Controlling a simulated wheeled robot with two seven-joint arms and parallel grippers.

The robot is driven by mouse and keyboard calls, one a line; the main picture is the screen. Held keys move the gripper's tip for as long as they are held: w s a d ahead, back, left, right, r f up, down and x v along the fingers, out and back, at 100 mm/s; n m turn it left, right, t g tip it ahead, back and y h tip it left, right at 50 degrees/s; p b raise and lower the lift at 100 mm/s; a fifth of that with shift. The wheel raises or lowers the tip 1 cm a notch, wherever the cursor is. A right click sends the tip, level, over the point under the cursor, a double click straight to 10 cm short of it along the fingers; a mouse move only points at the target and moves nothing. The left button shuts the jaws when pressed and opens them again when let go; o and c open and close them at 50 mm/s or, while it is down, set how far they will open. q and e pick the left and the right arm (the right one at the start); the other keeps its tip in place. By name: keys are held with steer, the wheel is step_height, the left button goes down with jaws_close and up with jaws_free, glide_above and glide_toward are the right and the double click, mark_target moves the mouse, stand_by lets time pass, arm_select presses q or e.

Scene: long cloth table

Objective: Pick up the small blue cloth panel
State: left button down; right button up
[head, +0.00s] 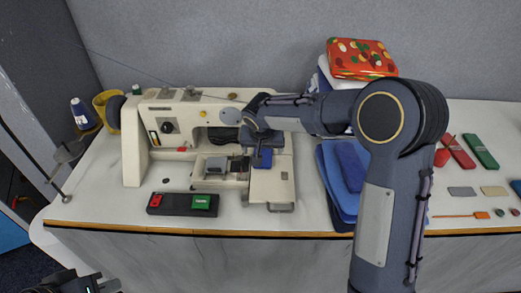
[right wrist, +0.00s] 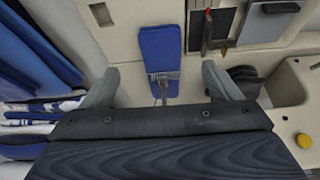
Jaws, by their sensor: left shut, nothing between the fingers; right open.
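The small blue cloth panel (head: 262,158) lies on the pale bed of the sewing machine, partly hidden by my right arm in the head view. In the right wrist view the panel (right wrist: 160,48) is a narrow blue strip, with a thin metal part lying across its lower half. My right gripper (right wrist: 160,68) is open, its two grey fingers on either side of the panel with gaps to both sides. In the head view it is mostly hidden behind its own arm. My left gripper (head: 98,284) is shut and empty at the bottom left, below the table's front edge.
The cream sewing machine (head: 205,115) stands around the panel. A black switch box (head: 183,204) lies in front. Folded blue cloths (head: 340,200) are stacked to the right. A red patterned bundle (head: 360,58) tops a pile behind. Small tools and coloured pieces lie at far right.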

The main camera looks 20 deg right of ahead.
steer(key=x, duration=0.3)
steer(key=p+x, duration=0.1)
steer(key=x, duration=0.3)
steer(key=shift+s+a+f+p, duration=0.1)
steer(key=shift+s+f+p, duration=0.05)
steer(key=shift+f+p, duration=0.15)
steer(key=shift+c, duration=0.2)
steer(key=c, duration=1.1)
steer(key=shift+r, duration=0.15)
